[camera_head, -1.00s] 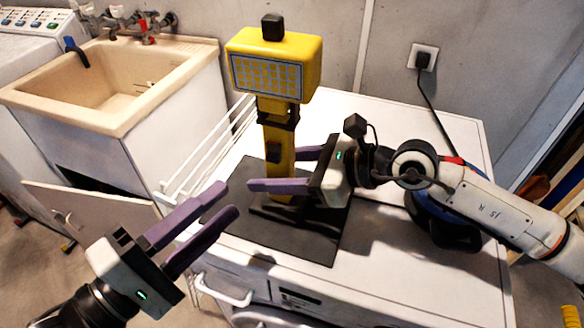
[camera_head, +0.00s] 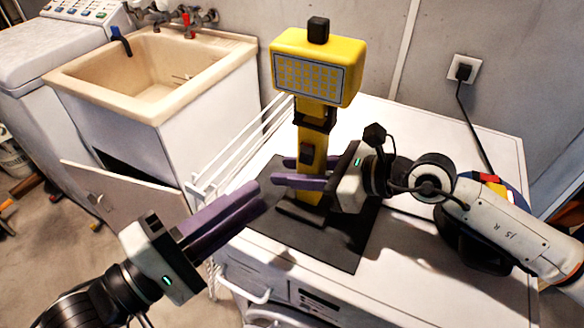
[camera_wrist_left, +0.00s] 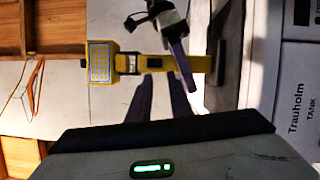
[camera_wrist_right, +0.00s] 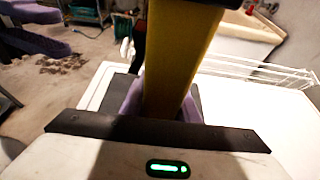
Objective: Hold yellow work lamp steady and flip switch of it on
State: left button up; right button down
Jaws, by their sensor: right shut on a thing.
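The yellow work lamp (camera_head: 317,68) stands upright on a black mat (camera_head: 345,258) on the white top. Its panel faces my head camera and looks unlit. A small dark switch box (camera_head: 306,153) sits on the front of its post. My right gripper (camera_head: 297,172) is shut on the post, below the switch; the yellow post also fills the right wrist view (camera_wrist_right: 178,60). My left gripper (camera_head: 259,200) is left of and below the switch, apart from the lamp. Its fingers are close together with a narrow gap, empty. The left wrist view shows the lamp (camera_wrist_left: 100,62) sideways.
A beige sink (camera_head: 160,85) and a white washer (camera_head: 45,55) stand at the left. A white wire rack (camera_head: 235,150) runs along the top's left edge. A wall socket with a cable (camera_head: 463,70) is behind.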

pick_arm(q)
jog(key=w+r+m+h, duration=0.1)
jog(key=r+m, duration=0.1)
jog(key=m, duration=0.1)
jog(key=w+a+r+m+h, duration=0.1)
jog(key=w+r+m+h, duration=0.1)
jog(key=m, duration=0.2)
jog(key=w+a+r+m+t+h, duration=0.1)
jog(key=w+r+m, duration=0.1)
jog(key=m, duration=0.1)
jog(key=shift+r+h, duration=0.2)
jog(key=shift+h, duration=0.1)
grip_shut()
jog(key=a+m+g, duration=0.1)
jog(key=m+g, duration=0.5)
jog(key=m, duration=0.5)
jog(key=w+a+f+m+g, duration=0.1)
jog(key=m+g, duration=0.5)
jog(key=m, duration=0.6)
jog(key=a+f+m+g, duration=0.1)
jog(key=m+g, duration=0.4)
jog(key=m, duration=0.6)
jog(key=shift+w+a+f+m+g, duration=0.1)
jog(key=shift+a+m+g, duration=0.1)
jog(key=shift+a, duration=0.2)
jog(key=shift+w+a+f+m+g, duration=0.1)
jog(key=shift+a+g, duration=0.1)
jog(key=shift+a, duration=0.15)
jog(key=shift+r, duration=0.1)
